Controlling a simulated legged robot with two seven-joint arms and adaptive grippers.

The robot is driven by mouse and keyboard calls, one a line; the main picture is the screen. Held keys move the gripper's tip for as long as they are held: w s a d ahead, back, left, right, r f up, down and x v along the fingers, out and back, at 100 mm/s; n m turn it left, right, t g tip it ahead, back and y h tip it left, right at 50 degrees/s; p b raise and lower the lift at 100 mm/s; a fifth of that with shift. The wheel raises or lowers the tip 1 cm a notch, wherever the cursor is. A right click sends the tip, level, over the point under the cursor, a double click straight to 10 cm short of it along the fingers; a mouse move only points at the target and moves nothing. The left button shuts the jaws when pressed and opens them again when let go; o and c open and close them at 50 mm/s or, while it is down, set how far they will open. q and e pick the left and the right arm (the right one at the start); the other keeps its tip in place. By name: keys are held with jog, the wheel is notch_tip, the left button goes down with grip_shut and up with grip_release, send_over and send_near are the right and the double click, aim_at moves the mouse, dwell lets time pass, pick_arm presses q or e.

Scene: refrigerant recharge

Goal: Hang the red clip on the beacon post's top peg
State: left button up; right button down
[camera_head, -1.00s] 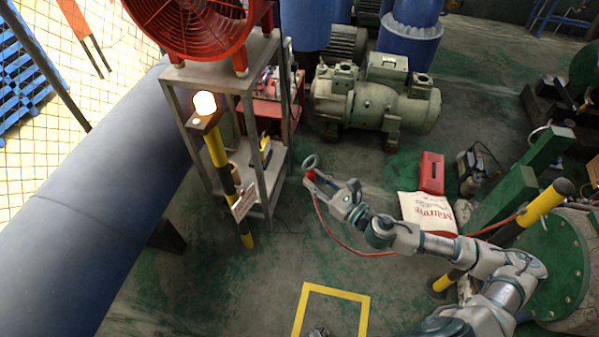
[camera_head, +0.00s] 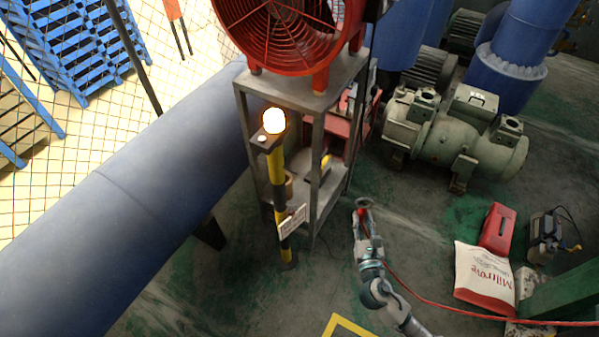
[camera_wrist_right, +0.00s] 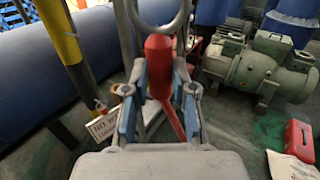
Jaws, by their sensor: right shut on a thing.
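The red clip (camera_head: 364,217) is held in my right gripper (camera_head: 367,236), with a pale metal ring (camera_head: 362,203) at its far end. In the right wrist view the clip's red body (camera_wrist_right: 158,62) sits between the two fingers (camera_wrist_right: 160,85), and its ring runs off the top edge. A red cable trails from the clip. The yellow-and-black beacon post (camera_head: 277,170) stands to the left of the gripper, apart from it, with a lit lamp (camera_head: 273,121) on top. I cannot make out the top peg. The post also shows in the right wrist view (camera_wrist_right: 62,35). My left gripper is out of view.
A metal rack (camera_head: 310,98) carrying a red fan (camera_head: 290,35) stands right behind the post. A white sign (camera_head: 292,221) hangs low on the post. A large blue pipe (camera_head: 130,205) runs along the left. A green pump (camera_head: 455,140) and a white sack (camera_head: 484,278) are at right.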

jog(key=shift+w, duration=0.15)
jog(key=w+a+f+n+g+y, duration=0.2)
jog(key=w+a+f+n+y, duration=0.1)
jog(key=w+a, duration=0.5)
jog(key=w+a+f+n+g+y, duration=0.3)
jog(key=w+a+f+y, duration=0.2)
jog(key=w+a, duration=0.4)
jog(key=shift+w+a+f+n+g+y, duration=0.2)
jog(key=shift+f+n+g+y, duration=0.15)
jog(key=shift+y, duration=0.35)
dwell(0.4)
jog(key=shift+r+p, duration=0.1)
jog(key=shift+p, duration=0.2)
jog(key=shift+a, duration=0.15)
dwell(0.8)
